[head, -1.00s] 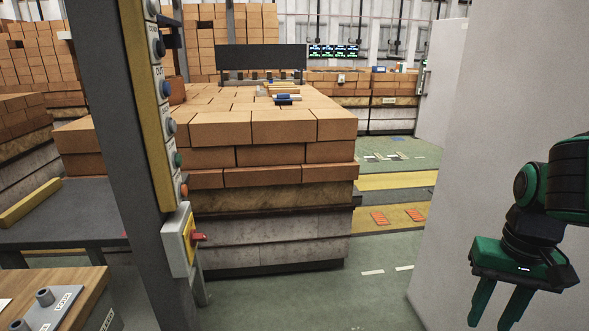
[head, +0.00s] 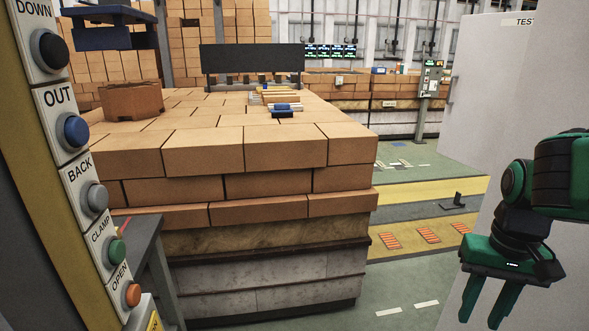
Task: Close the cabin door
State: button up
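A tall white panel (head: 490,95) stands at the right of the head view, with a slim handle on its left edge and a label reading TEST near its top. It may be the cabin door, but I cannot tell for sure. Another pale surface fills the far right edge behind my arm. My gripper (head: 483,308) is at the lower right, fingers pointing down and apart, with nothing between them. It is in front of the pale surfaces and does not appear to touch them. My arm hides part of them.
A large brick stack (head: 245,150) on a pallet-like base fills the middle. A control post (head: 85,185) with labelled buttons stands close at left. Green floor (head: 405,285) is open between the stack and the white panels. A small console (head: 431,80) stands farther back.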

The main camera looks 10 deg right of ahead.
aim_at(491, 49)
jog(key=u, duration=0.05)
jog(key=i, duration=0.9)
jog(key=z, duration=1.05)
jog(key=i, duration=0.95)
jog(key=u, duration=0.25)
